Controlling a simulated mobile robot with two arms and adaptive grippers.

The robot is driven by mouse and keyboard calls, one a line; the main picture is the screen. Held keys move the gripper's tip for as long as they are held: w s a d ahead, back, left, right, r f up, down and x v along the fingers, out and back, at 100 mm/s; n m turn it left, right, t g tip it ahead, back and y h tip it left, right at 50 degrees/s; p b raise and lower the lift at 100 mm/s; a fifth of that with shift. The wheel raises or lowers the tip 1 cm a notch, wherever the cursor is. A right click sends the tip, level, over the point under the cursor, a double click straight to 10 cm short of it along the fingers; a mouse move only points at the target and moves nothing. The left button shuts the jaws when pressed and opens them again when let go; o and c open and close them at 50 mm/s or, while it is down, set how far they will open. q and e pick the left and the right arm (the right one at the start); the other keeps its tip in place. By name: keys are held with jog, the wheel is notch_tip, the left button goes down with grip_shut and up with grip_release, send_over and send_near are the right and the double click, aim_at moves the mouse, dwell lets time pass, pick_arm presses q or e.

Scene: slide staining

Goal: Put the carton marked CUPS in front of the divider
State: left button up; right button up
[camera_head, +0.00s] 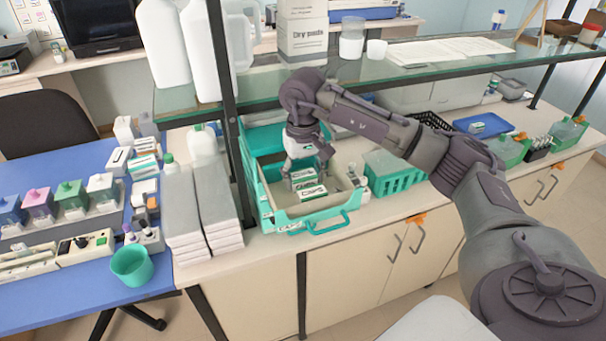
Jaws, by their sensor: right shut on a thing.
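My right gripper (306,176) reaches down into an open teal-and-grey drawer tray (318,211) on the counter under the glass shelf. Its fingers are shut on a small white-and-green carton (303,175). A second white-and-green carton (312,192) is just in front of it, close to the tray's front wall. The print on both is too small to read surely, so I cannot tell which is marked CUPS. The divider is not clearly visible; the gripper and cartons cover the middle of the tray. My left gripper is not in view.
A teal basket (394,178) stands right of the tray. A black shelf post (229,125) and stacked grey-white boxes (215,208) are close on the left. The glass shelf (400,66) overhangs behind, with a Dry pads box (302,32). A teal cup (133,266) stands on the blue table.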

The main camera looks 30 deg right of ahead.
aim_at(302, 174)
jog(key=shift+f, duration=0.15)
jog(key=o, duration=0.8)
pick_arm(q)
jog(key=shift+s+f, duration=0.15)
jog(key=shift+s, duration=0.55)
pick_arm(e)
jog(key=o, duration=0.3)
jog(key=shift+o, duration=0.2)
jog(key=shift+r, duration=0.25)
notch_tip(302, 174, up, 6)
jog(key=b, duration=0.2)
jog(key=shift+w+b, duration=0.1)
jog(key=shift+b, duration=0.25)
notch_tip(302, 174, up, 4)
jog(key=shift+r, duration=0.2)
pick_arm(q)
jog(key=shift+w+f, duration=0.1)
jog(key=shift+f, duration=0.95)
pick_arm(e)
jog(key=shift+r, duration=0.75)
